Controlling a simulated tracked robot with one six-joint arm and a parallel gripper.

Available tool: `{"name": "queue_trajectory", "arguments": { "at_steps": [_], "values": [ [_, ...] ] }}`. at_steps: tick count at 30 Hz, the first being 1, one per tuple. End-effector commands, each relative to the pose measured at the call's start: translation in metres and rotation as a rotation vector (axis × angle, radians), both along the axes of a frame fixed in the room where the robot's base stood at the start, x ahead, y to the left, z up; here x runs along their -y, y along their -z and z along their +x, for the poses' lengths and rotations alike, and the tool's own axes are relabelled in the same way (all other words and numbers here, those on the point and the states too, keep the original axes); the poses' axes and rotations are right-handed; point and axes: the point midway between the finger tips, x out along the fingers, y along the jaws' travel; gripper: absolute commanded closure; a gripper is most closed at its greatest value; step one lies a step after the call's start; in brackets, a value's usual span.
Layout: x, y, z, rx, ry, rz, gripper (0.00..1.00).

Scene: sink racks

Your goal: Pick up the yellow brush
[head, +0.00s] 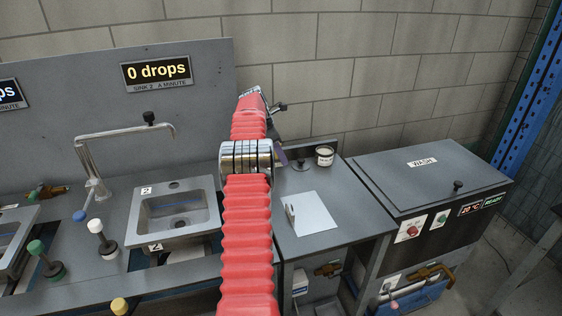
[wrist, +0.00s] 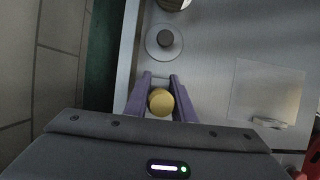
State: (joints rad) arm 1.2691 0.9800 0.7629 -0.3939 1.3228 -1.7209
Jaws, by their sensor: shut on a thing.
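In the wrist view the yellow brush (wrist: 160,102) shows as a round yellow end between the two purple fingers of my gripper (wrist: 160,95). My gripper is shut on it, with a finger on either side. The rest of the brush is hidden below that end. In the head view my red arm covers most of the gripper; only a bit of purple finger (head: 282,158) shows, near the back left of the right-hand counter. The brush cannot be made out there. Whether it touches the counter cannot be told.
A white cup (head: 325,156) and a dark knob on a round plate (wrist: 165,40) are close by. A white sheet (head: 312,215) with a small upright piece (head: 290,218) lies nearer the front. The wash cabinet (head: 432,185) stands right, a sink (head: 176,211) left.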

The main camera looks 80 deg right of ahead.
Motion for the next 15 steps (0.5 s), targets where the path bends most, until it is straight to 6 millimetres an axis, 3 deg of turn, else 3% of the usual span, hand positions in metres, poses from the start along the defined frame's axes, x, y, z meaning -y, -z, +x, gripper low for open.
{"name": "queue_trajectory", "arguments": {
  "at_steps": [9, 15],
  "values": [
    [0.001, -0.056, 0.0, 0.001, 0.0, -0.003, 0.99],
    [0.0, -0.073, 0.0, 0.0, 0.001, -0.002, 0.99]
  ]
}}
